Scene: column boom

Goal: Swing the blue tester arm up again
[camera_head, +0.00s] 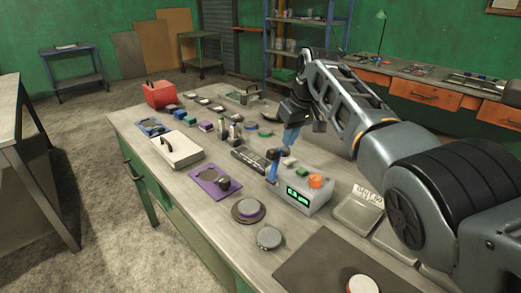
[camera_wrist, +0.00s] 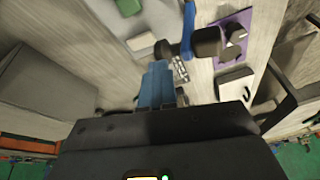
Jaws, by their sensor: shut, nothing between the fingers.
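The tester (camera_head: 303,204) is a grey box with a green display and an orange knob on the bench. Its blue arm (camera_head: 273,167) is at the box's left side, slanting up to a dark end; I cannot tell its exact angle. In the wrist view the blue arm (camera_wrist: 189,20) meets a dark cylindrical grip (camera_wrist: 204,42). My gripper (camera_head: 287,146) has blue fingers, shut and empty, just above and behind the arm. In the wrist view my gripper (camera_wrist: 158,66) points close to the grip; I cannot tell whether they touch.
A purple plate (camera_head: 204,190) with a dark knob and a round dark disc (camera_head: 247,218) lie left of the tester. Grey trays (camera_head: 356,214) are at its right. A white box (camera_head: 181,153), a red case (camera_head: 160,94) and several small parts cover the far bench.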

